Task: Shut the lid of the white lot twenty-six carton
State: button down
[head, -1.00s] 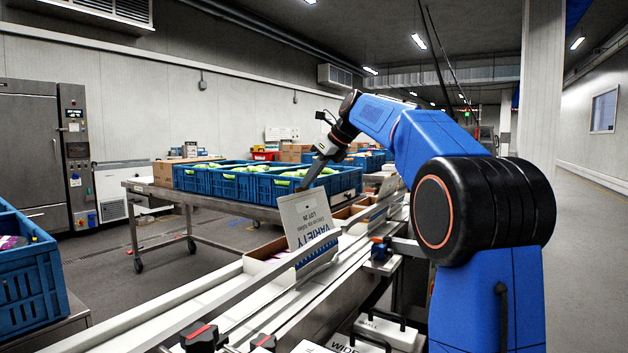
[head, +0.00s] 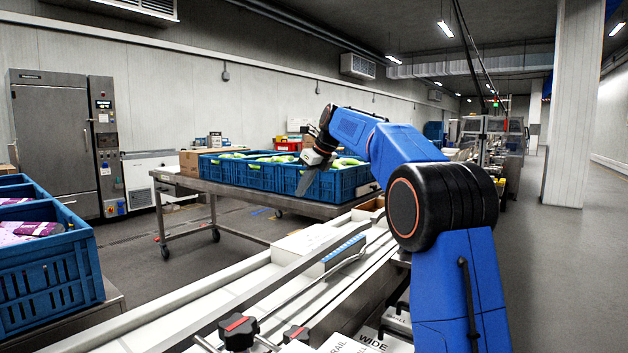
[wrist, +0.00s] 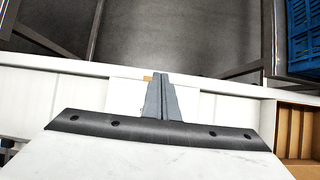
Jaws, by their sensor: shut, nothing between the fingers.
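The white lot twenty-six carton (head: 306,239) sits on the conveyor line in the head view, with a blue-patterned strip (head: 343,250) on its near right side. Its lid now lies down over the top and looks flat; I cannot tell whether it is fully seated. My gripper (head: 302,192) is above and beyond the carton in the head view, apart from it, fingers pointing down. In the wrist view my gripper (wrist: 163,78) shows its two grey fingers together with nothing between them. A white surface, possibly the carton's top (wrist: 124,101), shows behind them.
Blue crates (head: 262,176) of green-wrapped goods stand on a steel table (head: 240,198) behind the line. Another blue crate (head: 52,270) is at left. A metal guide rail (head: 250,285) runs along the line. An open brown divided carton (wrist: 297,132) is right in the wrist view.

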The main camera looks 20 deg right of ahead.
jog(key=shift+g+h, duration=0.5)
jog(key=shift+g, duration=0.2)
jog(key=x, duration=1.2)
jog(key=shift+w+a+r, duration=0.15)
jog(key=shift+w+a, duration=0.1)
jog(key=shift+w, duration=0.1)
jog(key=shift+w+a+f, duration=0.15)
jog(key=shift+f, duration=1.25)
jog(key=shift+s+d+f, duration=0.3)
jog(key=shift+s+d, duration=0.15)
jog(key=shift+s, duration=0.1)
jog(key=shift+r, duration=0.1)
